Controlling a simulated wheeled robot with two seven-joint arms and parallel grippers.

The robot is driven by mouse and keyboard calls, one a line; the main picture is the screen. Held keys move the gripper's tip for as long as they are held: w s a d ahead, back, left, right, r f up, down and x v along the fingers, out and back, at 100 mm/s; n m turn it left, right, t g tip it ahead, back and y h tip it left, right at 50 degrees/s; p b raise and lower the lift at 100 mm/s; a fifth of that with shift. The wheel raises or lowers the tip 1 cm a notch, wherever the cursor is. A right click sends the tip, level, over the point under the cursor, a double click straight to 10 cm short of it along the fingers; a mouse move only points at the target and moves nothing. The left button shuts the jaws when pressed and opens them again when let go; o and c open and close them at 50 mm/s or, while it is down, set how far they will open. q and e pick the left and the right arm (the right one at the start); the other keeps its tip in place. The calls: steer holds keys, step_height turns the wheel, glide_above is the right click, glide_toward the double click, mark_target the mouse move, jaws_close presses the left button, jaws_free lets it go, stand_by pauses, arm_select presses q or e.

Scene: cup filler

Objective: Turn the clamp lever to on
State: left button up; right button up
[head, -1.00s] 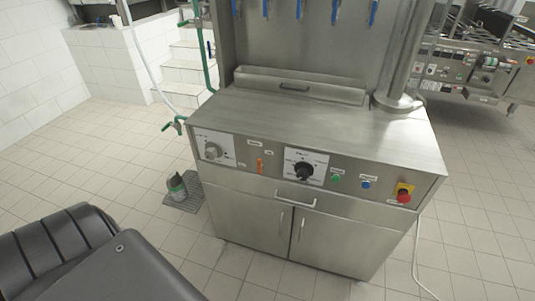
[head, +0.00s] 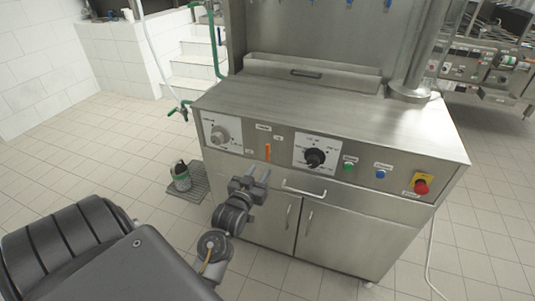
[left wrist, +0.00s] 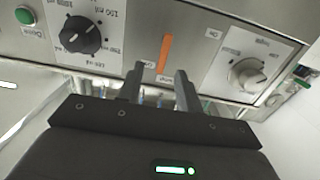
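The clamp lever is a small orange bar (head: 268,152) on the front panel of the steel machine, standing about upright. In the left wrist view the orange lever (left wrist: 165,54) shows beyond my fingers, near small white labels. The picture there is upside down, and the On label (left wrist: 213,33) is to the right of the lever. My left gripper (head: 259,172) is in front of the panel, just below the lever. In the left wrist view the left gripper (left wrist: 160,76) has its two fingers apart with nothing between them. My right gripper is out of view.
A grey knob (head: 219,135) is left of the lever and a black dial (head: 315,157) right of it. Green (head: 348,166) and blue (head: 381,174) buttons and a red emergency stop (head: 421,187) follow. A drawer handle (head: 304,188) sticks out below.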

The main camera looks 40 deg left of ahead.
mark_target(267, 149)
arm_select(q)
steer(key=w+a, duration=0.1)
steer(key=w, duration=0.2)
steer(key=w+a+r, duration=0.1)
steer(key=w, duration=0.2)
steer(key=w+a+r+p, duration=0.1)
steer(key=w+a, duration=0.1)
steer(key=w, duration=0.1)
steer(key=shift+w, duration=0.35)
jaws_close()
